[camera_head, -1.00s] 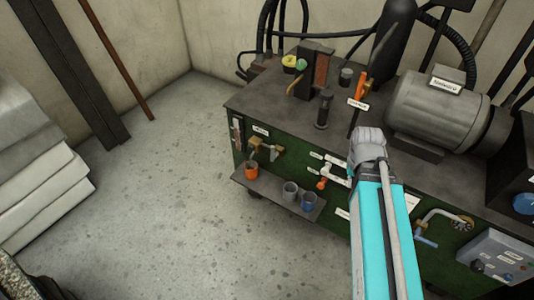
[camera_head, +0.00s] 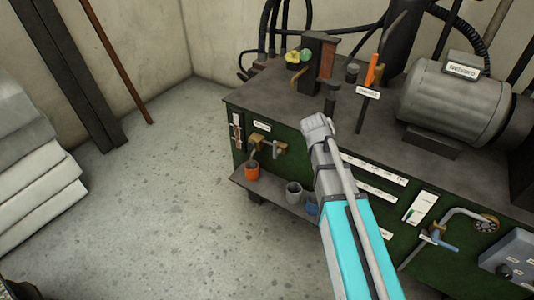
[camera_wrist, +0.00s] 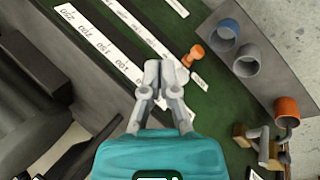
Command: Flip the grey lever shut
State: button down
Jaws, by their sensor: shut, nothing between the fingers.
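A brass valve (camera_head: 256,141) is on the green front panel at its left end, above an orange cup (camera_head: 252,170). A small grey lever (camera_head: 276,148) is beside the brass fitting. My gripper (camera_wrist: 160,72) is shut and empty, pointing at the panel near an orange-ended knob, apart from the lever.
A grey cup (camera_head: 293,191) and a blue cup (camera_head: 312,208) stand on the ledge (camera_head: 262,197) below the panel. An orange knob (camera_wrist: 195,53) sticks out near my fingertips. A motor (camera_head: 455,98) stands on the bench top.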

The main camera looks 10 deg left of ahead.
jog(key=w+a+f+n+t+h+b, duration=0.1)
jog(key=w+a+f+h+b, duration=0.1)
jog(key=w+a+f+b, duration=0.25)
jog(key=w+a+f+n+t+h+b, duration=0.1)
jog(key=w+a+t+h+b, duration=0.15)
jog(key=a+b, duration=0.4)
jog(key=w+a+f+n+t+h+b, duration=0.1)
jog(key=w+a+f+b, duration=0.25)
jog(key=a, duration=0.25)
jog(key=w+a+f+t+h+b, duration=0.1)
jog(key=a+t+b, duration=0.1)
jog(key=a+b, duration=0.4)
jog(key=w+a+f+n+t+h+b, duration=0.1)
jog(key=a+b, duration=0.5)
jog(key=a, duration=1)
jog(key=shift+w+f+t+h, duration=0.25)
jog(key=shift+f+t+h, duration=0.15)
jog(key=shift+t+h, duration=0.35)
jog(key=s+d+x, duration=0.1)
jog(key=s+x, duration=0.1)
jog(key=x, duration=1.1)
jog(key=shift+s+d, duration=0.2)
jog(key=shift+d+r, duration=0.1)
